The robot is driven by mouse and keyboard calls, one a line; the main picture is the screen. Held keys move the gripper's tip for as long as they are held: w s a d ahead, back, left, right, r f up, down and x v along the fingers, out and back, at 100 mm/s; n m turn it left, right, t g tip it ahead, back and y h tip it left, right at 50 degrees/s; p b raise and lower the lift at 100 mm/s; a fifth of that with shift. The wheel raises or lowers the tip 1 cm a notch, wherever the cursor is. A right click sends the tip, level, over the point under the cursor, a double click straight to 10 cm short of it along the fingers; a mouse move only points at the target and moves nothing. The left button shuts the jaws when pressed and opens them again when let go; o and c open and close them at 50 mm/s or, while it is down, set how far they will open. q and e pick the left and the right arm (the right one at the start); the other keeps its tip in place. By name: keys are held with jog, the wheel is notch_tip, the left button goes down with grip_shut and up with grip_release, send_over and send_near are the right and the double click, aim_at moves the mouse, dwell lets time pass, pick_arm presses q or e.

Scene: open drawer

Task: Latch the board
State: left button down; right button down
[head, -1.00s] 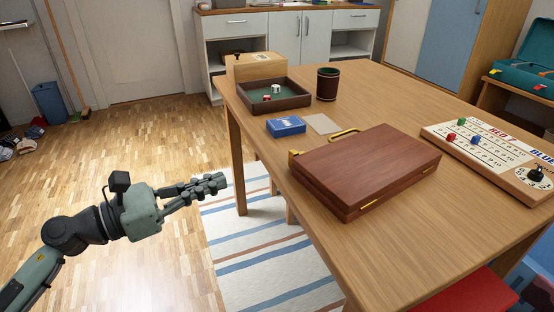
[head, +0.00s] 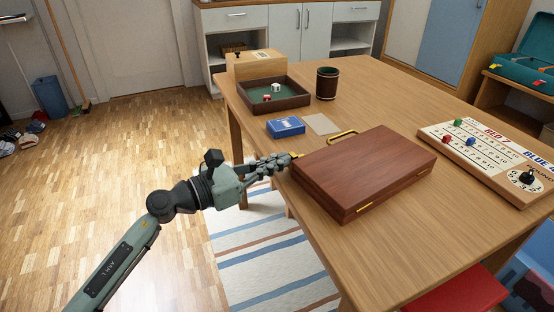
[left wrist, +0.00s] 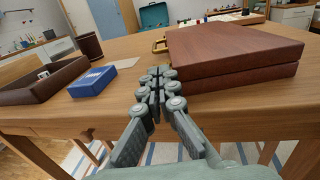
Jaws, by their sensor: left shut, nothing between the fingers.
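The board is a closed brown wooden case (head: 365,170) lying flat on the table, with a seam between its two halves. It also shows in the left wrist view (left wrist: 235,45). A brass handle (head: 342,136) is on its far side. One brass latch (head: 367,207) shows on the near side; another brass piece (head: 297,155) shows at the left corner, partly behind my fingers. My left gripper (head: 284,161) is shut and empty, its fingertips close beside that corner. In the left wrist view, the fingertips (left wrist: 156,76) are at the case's left end; contact is unclear. My right gripper is not in view.
On the wooden table (head: 440,215) are a blue card box (head: 285,126), a dice tray (head: 266,96), a dark cup (head: 327,83), a light wooden box (head: 255,64) and a number board (head: 490,155). A red seat (head: 455,292) is below the near edge.

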pick_arm(q)
jog(key=shift+x, duration=1.1)
jog(key=v, duration=0.8)
